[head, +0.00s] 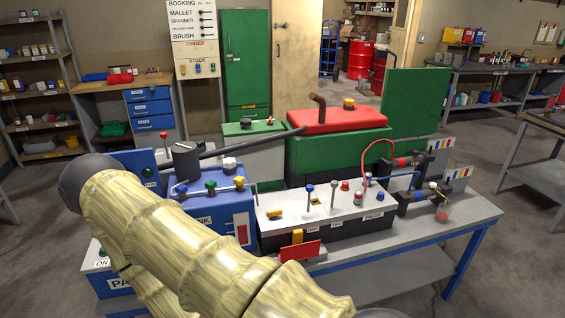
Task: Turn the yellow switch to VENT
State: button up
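Several yellow parts could be the yellow switch; I cannot tell which one has a VENT mark. One yellow part (275,213) lies on the left top of the white-topped control box (335,207). Another yellow piece (297,237) is upright at that box's front edge, beside a red plate (300,251). A yellow knob (349,104) sits on the red top of the green machine. Small labels on the box front are too small to read, except one like PARK at the right. My pale, wood-patterned arm fills the lower left and hides part of the bench. My gripper is not visible.
Knobs and levers crowd the control box top. A red hose (378,146) arches behind it. Floor is free at the right.

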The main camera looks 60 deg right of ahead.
aim_at(273, 214)
jog(key=k, duration=0.2)
jog(key=z, duration=0.9)
